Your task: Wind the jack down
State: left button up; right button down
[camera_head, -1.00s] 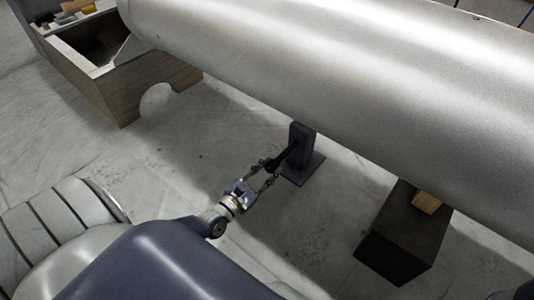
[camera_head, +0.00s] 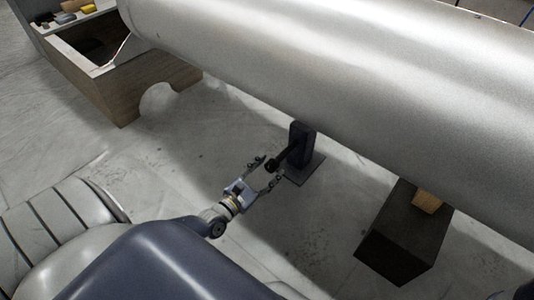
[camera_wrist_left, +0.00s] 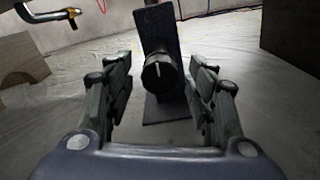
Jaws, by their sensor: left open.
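The jack (camera_head: 301,147) is a dark upright post on a flat base plate, standing on the floor under the large silver cylinder (camera_head: 340,70). A dark knob (camera_head: 274,164) sticks out from its side toward my left gripper (camera_head: 266,170). In the left wrist view the jack (camera_wrist_left: 157,30) stands straight ahead, and its round knob with a pale line (camera_wrist_left: 159,72) sits between the two fingers. My left gripper (camera_wrist_left: 160,100) is open, with a finger on each side of the knob and gaps visible. My right gripper is not in view.
A dark block (camera_head: 400,245) with a small wooden piece (camera_head: 427,201) on it stands at the right under the cylinder. A wooden box-like stand (camera_head: 150,85) with an arched cutout is at the upper left. The sheeted floor around the jack is clear.

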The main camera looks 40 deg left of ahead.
pick_arm(q)
jog(key=shift+s, duration=0.1)
jog(key=s, duration=1.1)
jog(key=shift+s+a, duration=0.4)
jog(key=shift+a, duration=0.05)
